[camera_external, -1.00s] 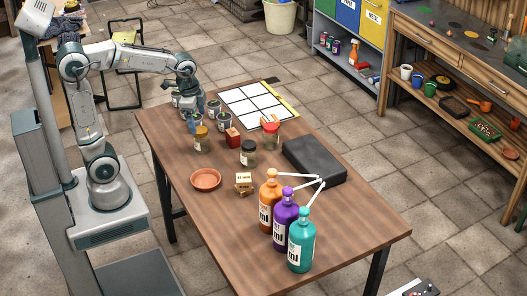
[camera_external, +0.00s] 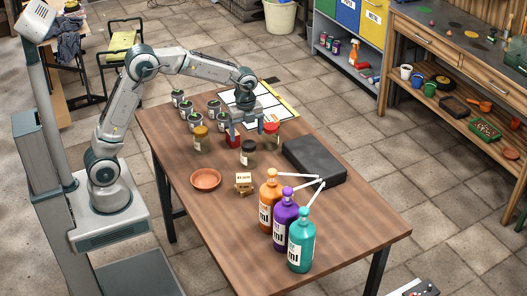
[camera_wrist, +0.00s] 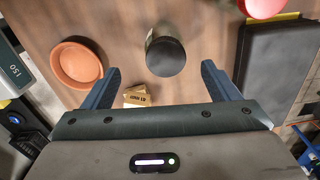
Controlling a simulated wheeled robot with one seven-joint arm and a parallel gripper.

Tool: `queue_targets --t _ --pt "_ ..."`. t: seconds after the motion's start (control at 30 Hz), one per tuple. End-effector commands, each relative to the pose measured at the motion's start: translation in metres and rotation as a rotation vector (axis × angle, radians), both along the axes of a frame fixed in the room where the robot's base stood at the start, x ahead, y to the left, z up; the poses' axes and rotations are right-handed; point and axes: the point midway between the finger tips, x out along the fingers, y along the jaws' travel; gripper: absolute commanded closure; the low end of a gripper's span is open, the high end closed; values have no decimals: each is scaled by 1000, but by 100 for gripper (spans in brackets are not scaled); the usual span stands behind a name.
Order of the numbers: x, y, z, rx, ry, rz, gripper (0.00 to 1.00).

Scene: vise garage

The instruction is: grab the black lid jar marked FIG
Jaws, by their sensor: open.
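The black lid jar (camera_external: 248,158) stands upright on the wooden table, between a yellow-lid jar (camera_external: 202,140) and a red-lid jar (camera_external: 271,133). Its label is too small to read as FIG. In the wrist view the black lid (camera_wrist: 166,57) lies between the lines of my two fingers, just past their tips. My gripper (camera_external: 247,129) is open and empty, close above and behind the black lid jar in the external view. Its fingers (camera_wrist: 160,70) also show in the wrist view, wide apart and not touching the jar.
A dark flat case (camera_external: 314,160) lies to the right, with pump bottles (camera_external: 285,222) nearer.

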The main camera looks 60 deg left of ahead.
Motion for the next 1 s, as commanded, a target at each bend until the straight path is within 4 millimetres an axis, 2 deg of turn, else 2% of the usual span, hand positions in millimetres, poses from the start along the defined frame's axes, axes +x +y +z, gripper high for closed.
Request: queue_targets --t 0.1,0.37,0.63,0.77,0.97,1.0 --pt "0 -1 -21 0 2 0 18" --pt "1 -1 -41 0 1 1 18" --pt "7 -4 -79 0 3 1 18" --pt "7 -4 -87 0 -1 1 18" --pt "7 -4 -87 0 -1 1 18" --pt "7 -4 -87 0 -1 1 27"
